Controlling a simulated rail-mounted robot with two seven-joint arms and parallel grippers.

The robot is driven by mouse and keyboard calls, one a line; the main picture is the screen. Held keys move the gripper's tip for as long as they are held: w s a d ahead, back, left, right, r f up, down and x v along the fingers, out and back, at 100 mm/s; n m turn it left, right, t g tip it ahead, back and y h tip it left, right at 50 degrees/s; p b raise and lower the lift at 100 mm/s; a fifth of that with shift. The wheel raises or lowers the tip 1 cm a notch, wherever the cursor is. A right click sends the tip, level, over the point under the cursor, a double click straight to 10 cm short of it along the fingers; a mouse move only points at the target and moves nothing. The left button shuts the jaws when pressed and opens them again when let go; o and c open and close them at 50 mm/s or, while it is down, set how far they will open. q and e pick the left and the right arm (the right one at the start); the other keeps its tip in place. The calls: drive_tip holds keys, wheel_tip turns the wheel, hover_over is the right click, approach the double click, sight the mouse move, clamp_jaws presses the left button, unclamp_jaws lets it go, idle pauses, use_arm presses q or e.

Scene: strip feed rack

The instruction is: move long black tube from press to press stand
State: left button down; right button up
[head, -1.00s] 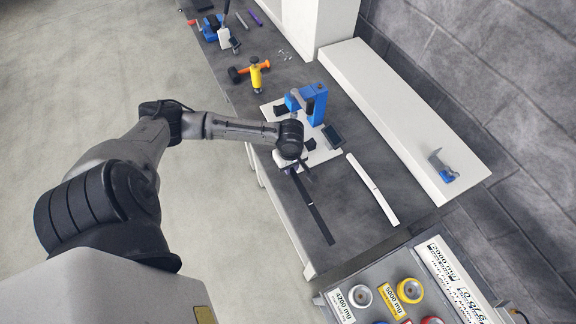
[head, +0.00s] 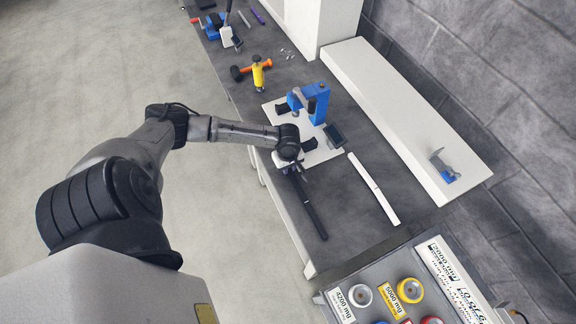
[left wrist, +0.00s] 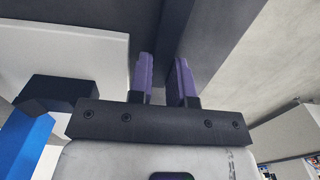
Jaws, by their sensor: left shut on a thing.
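My left gripper (head: 296,170) is at the front edge of the press's white base plate. It is shut on the long black tube (head: 312,210), which stretches from the fingers toward the lower right above the dark bench. In the left wrist view, the purple fingers (left wrist: 165,78) stand on either side of a dark surface. The blue press (head: 317,100) stands on its white base plate (head: 272,106) just behind the gripper. Small black blocks sit on the plate; I cannot tell which part is the press stand. The gripper hides the tube's near end. My right gripper is out of view.
A long white strip (head: 373,188) lies on the bench right of the tube. A yellow tool (head: 258,76) and an orange-headed hammer (head: 240,72) lie farther back. A white shelf (head: 410,115) runs along the wall. A tray of coloured weights (head: 410,290) is at the lower right.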

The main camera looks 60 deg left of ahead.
use_arm(q)
drive_tip(key=shift+f, duration=0.1)
drive_tip(key=c, duration=1.3)
unclamp_jaws()
drive_tip(key=shift+c, duration=0.2)
wheel_tip(320, 180, up, 11)
drive_tip(key=s+d+f+m, duration=0.1)
drive_tip(key=s+d+m, duration=0.1)
drive_tip(key=d, duration=0.3)
drive_tip(key=s+d+f+m+t+h, duration=0.1)
drive_tip(key=s+d+f+m, duration=0.1)
drive_tip(key=d+m, duration=0.3)
drive_tip(key=s+d+f+m, duration=0.1)
drive_tip(key=s+d+m, duration=0.1)
drive_tip(key=d+m, duration=0.2)
drive_tip(key=shift+s+d+f+t+h, duration=0.15)
drive_tip(key=shift+d, duration=0.4)
drive_tip(key=shift+s+d+f+t+h, duration=0.1)
drive_tip(key=shift+s+d+t+h, duration=0.05)
drive_tip(key=shift+d, duration=0.4)
drive_tip(key=s+d+r+m+t+y, duration=0.1)
drive_tip(key=s+d+r+m+t, duration=0.1)
drive_tip(key=s+d+m, duration=0.3)
drive_tip(key=s+r+m, duration=0.1)
drive_tip(key=s+m, duration=0.2)
drive_tip(key=s, duration=0.1)
drive_tip(key=shift+d+r+m, duration=0.15)
drive_tip(key=shift+m, duration=0.25)
